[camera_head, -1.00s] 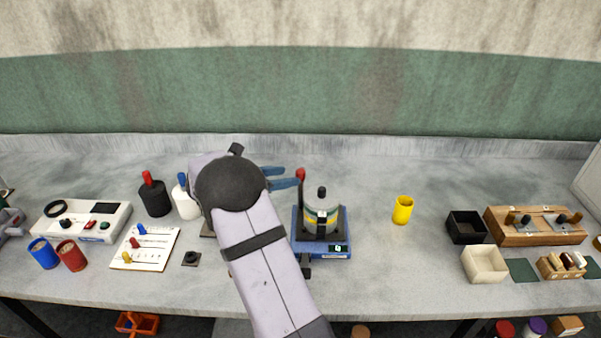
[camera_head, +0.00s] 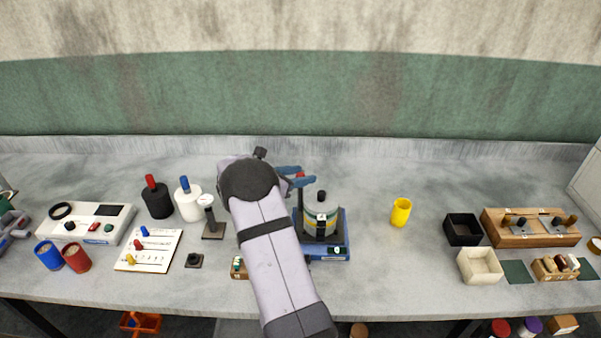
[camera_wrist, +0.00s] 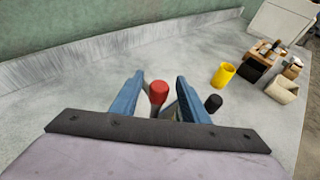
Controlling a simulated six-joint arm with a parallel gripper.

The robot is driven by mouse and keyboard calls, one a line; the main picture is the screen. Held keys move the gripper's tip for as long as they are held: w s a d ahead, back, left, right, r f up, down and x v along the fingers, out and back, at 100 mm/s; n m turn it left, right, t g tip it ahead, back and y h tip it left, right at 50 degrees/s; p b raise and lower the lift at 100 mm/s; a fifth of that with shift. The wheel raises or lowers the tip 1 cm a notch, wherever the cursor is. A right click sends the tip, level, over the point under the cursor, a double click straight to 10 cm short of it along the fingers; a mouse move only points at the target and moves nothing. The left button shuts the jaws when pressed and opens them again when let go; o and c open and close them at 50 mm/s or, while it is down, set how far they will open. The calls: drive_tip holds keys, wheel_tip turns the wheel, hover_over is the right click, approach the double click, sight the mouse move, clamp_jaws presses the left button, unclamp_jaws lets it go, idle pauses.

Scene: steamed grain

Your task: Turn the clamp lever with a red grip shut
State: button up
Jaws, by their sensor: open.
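The clamp lever's red grip (camera_head: 300,174) shows as a small red patch between my blue fingers in the head view. In the wrist view the round red grip (camera_wrist: 158,92) stands between the two fingers, nearer the left one. My gripper (camera_head: 303,178) is open around it; the wrist view (camera_wrist: 160,80) shows a gap on the right side. The lever's shaft is mostly hidden by my fingers. The banded grey pot (camera_head: 322,219) with a black knob (camera_head: 322,196) stands on a blue base (camera_head: 341,240) just right of my gripper. The black knob also shows in the wrist view (camera_wrist: 213,102), outside the right finger.
A yellow cup (camera_head: 401,212) stands to the right, with clear table between. Farther right are a black box (camera_head: 463,229), a cream box (camera_head: 480,266) and a wooden block (camera_head: 528,229). Black (camera_head: 157,199) and white (camera_head: 188,204) bottles and a small stand (camera_head: 213,228) are left of my arm.

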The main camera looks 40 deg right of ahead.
drive_tip(key=shift+d, duration=0.1)
clamp_jaws()
drive_tip(key=shift+w+m+g+b, duration=0.1)
drive_tip(key=shift+m+g+b, duration=0.6)
drive_tip(key=shift+m+g, duration=0.8)
drive_tip(key=shift+m+g+y+b, duration=0.35)
drive_tip(key=shift+m+g, duration=0.15)
drive_tip(key=shift+g, duration=0.3)
drive_tip(key=shift+r+m+g, duration=0.1)
drive_tip(key=shift+m+g, duration=0.2)
drive_tip(key=shift+g, duration=0.1)
unclamp_jaws()
